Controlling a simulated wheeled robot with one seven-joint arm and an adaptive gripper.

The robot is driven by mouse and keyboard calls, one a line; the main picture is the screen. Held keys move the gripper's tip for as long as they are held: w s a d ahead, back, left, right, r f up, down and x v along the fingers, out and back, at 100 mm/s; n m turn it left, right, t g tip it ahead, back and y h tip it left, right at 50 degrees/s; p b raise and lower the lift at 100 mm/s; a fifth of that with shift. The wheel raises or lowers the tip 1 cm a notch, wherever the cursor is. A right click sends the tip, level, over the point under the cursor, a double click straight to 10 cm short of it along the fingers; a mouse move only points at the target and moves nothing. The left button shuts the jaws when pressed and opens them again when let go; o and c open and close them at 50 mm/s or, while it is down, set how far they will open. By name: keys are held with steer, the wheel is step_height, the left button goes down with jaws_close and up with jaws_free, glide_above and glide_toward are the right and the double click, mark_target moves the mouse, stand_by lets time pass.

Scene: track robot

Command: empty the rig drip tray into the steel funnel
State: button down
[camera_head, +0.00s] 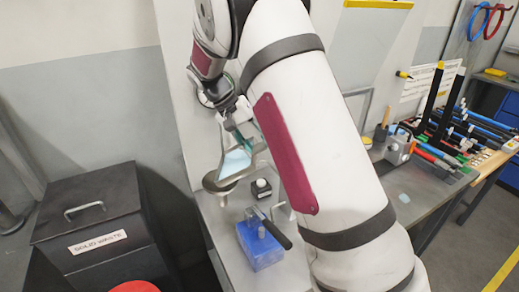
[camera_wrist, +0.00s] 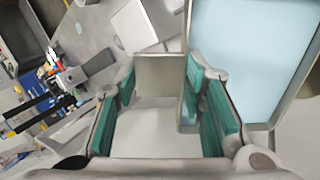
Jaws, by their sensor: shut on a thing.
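My gripper (camera_head: 238,128) is shut on the metal drip tray (camera_head: 226,150), holding it at the end nearest the hand. In the wrist view the green-padded fingers (camera_wrist: 160,78) stand either side of a grey metal part of the tray. Pale blue liquid shows in the tray in both views. In the head view the tray slopes, with its lower end at the steel funnel (camera_head: 211,184). I cannot tell whether it touches the funnel or whether liquid is flowing. The tray hides part of the funnel's mouth.
A blue container (camera_head: 260,246) with a dark handle stands below the funnel on the grey bench. A small dark block with a white top (camera_head: 261,188) is beside it. A black solid waste bin (camera_head: 95,225) stands left. Tools and a grey box (camera_head: 398,150) crowd the right bench.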

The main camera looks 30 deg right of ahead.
steer(key=shift+w+a+r+g+h+b, duration=0.5)
steer(key=shift+a+r+h+b, duration=0.25)
steer(key=shift+h+b, duration=0.1)
steer(key=shift+w+a+r+g+h+b, duration=0.5)
steer(key=shift+a+r+h+b, duration=0.25)
steer(key=shift+h, duration=0.1)
steer(key=shift+w+a+r+h+b, duration=0.1)
steer(key=shift+w+a+h+b, duration=0.05)
steer(key=shift+a+h+b, duration=0.25)
